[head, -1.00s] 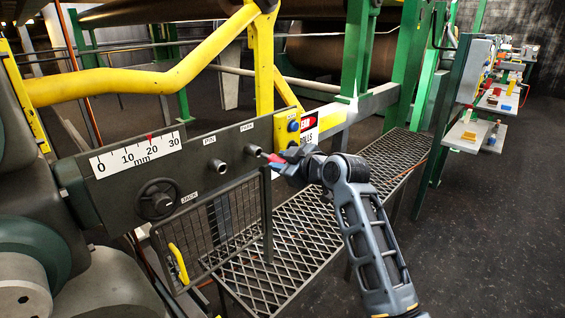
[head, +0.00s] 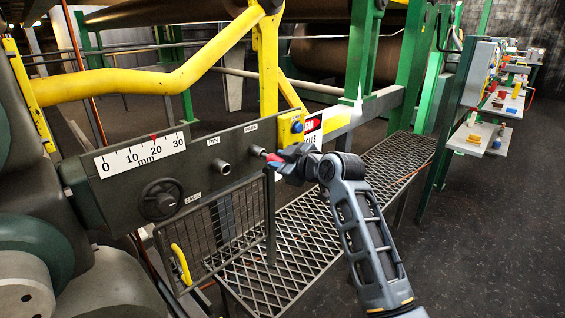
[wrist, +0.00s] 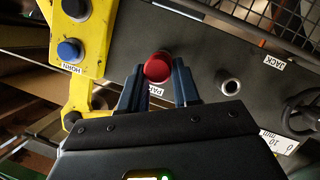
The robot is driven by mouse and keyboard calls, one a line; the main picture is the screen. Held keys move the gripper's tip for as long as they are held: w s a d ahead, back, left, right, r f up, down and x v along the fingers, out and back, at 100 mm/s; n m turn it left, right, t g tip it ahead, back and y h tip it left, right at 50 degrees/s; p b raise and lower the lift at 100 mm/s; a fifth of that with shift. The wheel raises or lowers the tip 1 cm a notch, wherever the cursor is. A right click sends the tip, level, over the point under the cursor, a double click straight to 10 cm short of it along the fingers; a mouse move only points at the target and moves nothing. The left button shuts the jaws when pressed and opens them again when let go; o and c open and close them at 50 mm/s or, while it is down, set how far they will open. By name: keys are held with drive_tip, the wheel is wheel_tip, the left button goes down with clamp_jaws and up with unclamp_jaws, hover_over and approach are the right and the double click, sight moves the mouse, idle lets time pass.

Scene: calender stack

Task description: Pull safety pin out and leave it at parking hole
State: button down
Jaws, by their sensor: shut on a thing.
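The safety pin's red knob (head: 272,158) is held between the fingers of my gripper (head: 284,161). The knob also shows in the wrist view (wrist: 158,67), with a dark finger on each side. The pin lines up with the parking hole (head: 256,150), the right-hand socket on the dark panel under the PARK label. A short length of pin shows between knob and socket; how deep it sits cannot be told. The PIN hole (head: 224,168), to its left, is empty. It also shows empty in the wrist view (wrist: 230,87).
The dark panel (head: 120,200) carries a millimetre scale (head: 140,155) and a handwheel (head: 161,200). A yellow button post (head: 291,128) stands just right of the parking hole. A mesh guard (head: 235,225) hangs below, and a grated walkway (head: 300,240) runs alongside.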

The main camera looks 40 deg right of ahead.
drive_tip(key=shift+w+b, duration=0.35)
drive_tip(key=shift+w, duration=1.1)
drive_tip(key=shift+c, duration=2.2)
unclamp_jaws()
drive_tip(key=shift+s, duration=0.1)
drive_tip(key=s+p, duration=0.1)
drive_tip(key=s, duration=0.6)
